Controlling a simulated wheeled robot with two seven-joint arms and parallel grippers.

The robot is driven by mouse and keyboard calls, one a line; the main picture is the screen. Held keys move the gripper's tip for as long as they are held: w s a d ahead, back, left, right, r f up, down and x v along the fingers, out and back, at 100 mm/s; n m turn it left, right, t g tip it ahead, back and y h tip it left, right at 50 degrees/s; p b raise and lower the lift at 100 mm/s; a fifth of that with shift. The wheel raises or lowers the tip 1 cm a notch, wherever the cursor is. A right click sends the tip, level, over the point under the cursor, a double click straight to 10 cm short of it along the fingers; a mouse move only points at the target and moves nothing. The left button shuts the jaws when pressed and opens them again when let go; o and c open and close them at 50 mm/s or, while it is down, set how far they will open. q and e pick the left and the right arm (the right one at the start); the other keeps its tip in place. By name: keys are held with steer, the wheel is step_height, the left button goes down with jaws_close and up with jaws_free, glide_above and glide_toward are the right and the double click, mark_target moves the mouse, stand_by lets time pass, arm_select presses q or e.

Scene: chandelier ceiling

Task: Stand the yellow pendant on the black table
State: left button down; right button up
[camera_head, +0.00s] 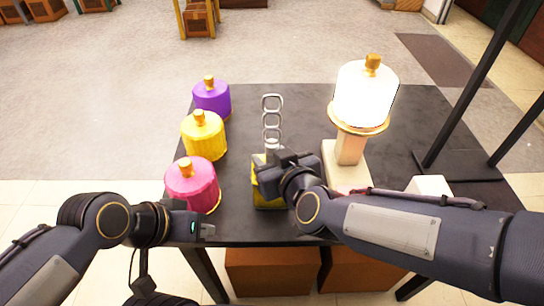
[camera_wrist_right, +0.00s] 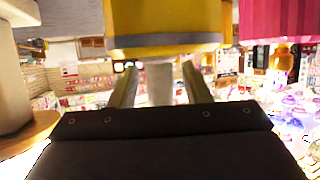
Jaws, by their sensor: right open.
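The yellow pendant (camera_head: 262,200) is upright at the middle of the black table (camera_head: 300,105), with a chain of pale links (camera_head: 272,122) above it. My right gripper covers much of it; its contact with the table is hard to see. In the right wrist view, which looks upside down, the yellow body (camera_wrist_right: 165,22) has a grey rim, and a pale stem (camera_wrist_right: 160,82) lies between the fingers. My right gripper (camera_wrist_right: 160,90) is open around this stem. My left gripper (camera_head: 205,231) is by the table's front left edge, seemingly empty; its opening is unclear.
Purple (camera_head: 212,99), yellow (camera_head: 204,138) and pink (camera_head: 193,187) gold-topped lamps line the table's left side. A glowing white lamp (camera_head: 366,97) stands on a pale pedestal (camera_head: 346,165) to the right. Black posts (camera_head: 480,85) rise at the right edge. The table's back middle is clear.

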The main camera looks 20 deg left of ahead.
steer(key=shift+s+d+r, duration=0.1)
steer(key=shift+s+r, duration=0.1)
steer(key=shift+r, duration=0.15)
steer(key=p+v, duration=0.6)
steer(key=v, duration=0.5)
steer(key=shift+s+d, duration=0.15)
steer(key=shift+s, duration=0.1)
steer(key=shift+w+d, duration=0.1)
steer(key=d+m+g, duration=0.2)
steer(key=d+m, duration=0.2)
steer(key=d, duration=0.8)
steer(key=s+d+f+m+g+h, duration=0.1)
steer(key=s+d+f+m+h, duration=0.1)
steer(key=s+d, duration=0.2)
steer(key=s+d+f+m+g+h, duration=0.1)
steer(key=s+d+m+h, duration=0.1)
steer(key=d, duration=0.7)
steer(key=shift+s+f+m+g+h, duration=0.3)
steer(key=shift+s+f+m, duration=0.1)
steer(key=shift+s+m, duration=0.45)
